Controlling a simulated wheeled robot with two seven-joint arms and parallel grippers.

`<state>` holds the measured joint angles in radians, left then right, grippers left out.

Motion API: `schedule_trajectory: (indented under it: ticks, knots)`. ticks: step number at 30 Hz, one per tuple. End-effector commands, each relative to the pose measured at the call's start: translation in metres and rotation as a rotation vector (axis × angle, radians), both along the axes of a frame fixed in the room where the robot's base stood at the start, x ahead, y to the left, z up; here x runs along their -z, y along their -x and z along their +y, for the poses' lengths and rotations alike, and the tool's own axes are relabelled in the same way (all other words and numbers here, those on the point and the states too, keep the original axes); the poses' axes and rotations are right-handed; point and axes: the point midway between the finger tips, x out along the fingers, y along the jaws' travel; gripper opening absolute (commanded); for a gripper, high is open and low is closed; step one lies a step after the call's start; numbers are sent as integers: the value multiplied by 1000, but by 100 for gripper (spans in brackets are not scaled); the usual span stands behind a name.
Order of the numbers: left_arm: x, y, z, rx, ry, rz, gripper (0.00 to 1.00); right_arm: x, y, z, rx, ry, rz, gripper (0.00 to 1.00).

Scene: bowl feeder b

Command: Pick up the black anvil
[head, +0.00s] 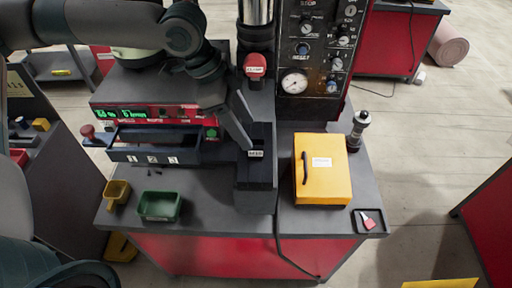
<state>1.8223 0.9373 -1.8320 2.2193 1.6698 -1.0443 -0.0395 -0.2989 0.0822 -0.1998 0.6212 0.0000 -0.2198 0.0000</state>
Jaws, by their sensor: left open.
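My left gripper (246,135) reaches in from the upper left and points down at the press's dark front block (257,185). It is open, and its dark fingers are hard to separate from the dark press behind. A small black part with a white label (256,153) sits at the top of this block, right at the fingertips. It looks like the black anvil, but the label is too small to read surely. I cannot tell whether the fingers touch it. The gripper and arm hide part of the press around it. My right gripper is not in view.
The press's red-capped ram (256,66) hangs above the block. A yellow box with a handle (322,168) stands to the right, a control panel (318,45) behind. A drawer unit (155,146), green bin (160,206) and yellow scoop-like bin (117,193) are on the left.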

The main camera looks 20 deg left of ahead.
Motion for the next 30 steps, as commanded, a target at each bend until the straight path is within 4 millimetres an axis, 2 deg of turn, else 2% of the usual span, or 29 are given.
schedule_trajectory:
  ticks: [11,19,24,30]
  knots:
    - [4,0,-1,0,0,2,53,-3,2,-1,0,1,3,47]
    - [30,-1,-6,1,-1,2,53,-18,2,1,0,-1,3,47]
    - [47,-3,-12,0,0,2,53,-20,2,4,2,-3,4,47]
    - [51,-3,-14,0,0,0,53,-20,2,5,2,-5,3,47]
